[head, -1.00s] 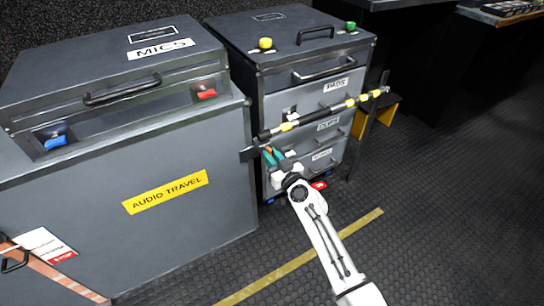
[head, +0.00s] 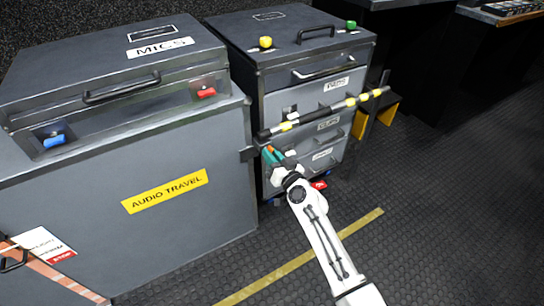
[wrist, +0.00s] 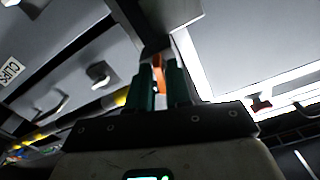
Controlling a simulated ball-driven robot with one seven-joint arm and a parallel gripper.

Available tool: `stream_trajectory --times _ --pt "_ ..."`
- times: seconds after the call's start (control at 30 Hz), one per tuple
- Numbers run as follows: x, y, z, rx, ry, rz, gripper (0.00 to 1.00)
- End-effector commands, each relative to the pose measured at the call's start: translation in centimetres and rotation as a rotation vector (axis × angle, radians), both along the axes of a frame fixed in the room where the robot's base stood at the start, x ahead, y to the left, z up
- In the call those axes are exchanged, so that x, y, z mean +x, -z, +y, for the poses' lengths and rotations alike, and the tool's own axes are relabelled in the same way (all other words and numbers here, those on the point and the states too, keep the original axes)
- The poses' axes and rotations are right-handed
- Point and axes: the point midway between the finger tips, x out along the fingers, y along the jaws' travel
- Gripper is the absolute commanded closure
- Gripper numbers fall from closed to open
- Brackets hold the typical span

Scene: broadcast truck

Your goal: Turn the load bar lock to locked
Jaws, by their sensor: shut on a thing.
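The load bar (head: 330,112), black and pale with yellow bands, runs across the front of the drawer case, rising to the right. My gripper (head: 269,153) is at the bar's left end, just below it, beside the corner of the audio travel case. In the wrist view my gripper's green fingers (wrist: 160,84) are shut on an orange lever (wrist: 158,72), which I take to be the load bar lock. The lever stands between the fingertips. In the head view the fingers mostly hide it, so its exact angle is hard to tell.
The grey audio travel case (head: 120,235) with the mics lid (head: 60,90) stands close at left. The drawer case (head: 350,75) has protruding handles behind the bar. The floor (head: 450,210) at right is clear.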

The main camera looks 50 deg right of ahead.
Motion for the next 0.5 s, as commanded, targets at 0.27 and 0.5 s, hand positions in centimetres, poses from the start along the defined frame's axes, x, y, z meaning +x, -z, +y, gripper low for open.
stream_trajectory --times 0.27,0.5 --pt "-0.03 0.01 0.01 0.253 0.0 -0.073 1.0" --pt "-0.04 -0.02 -0.03 0.473 0.001 -0.137 1.0"
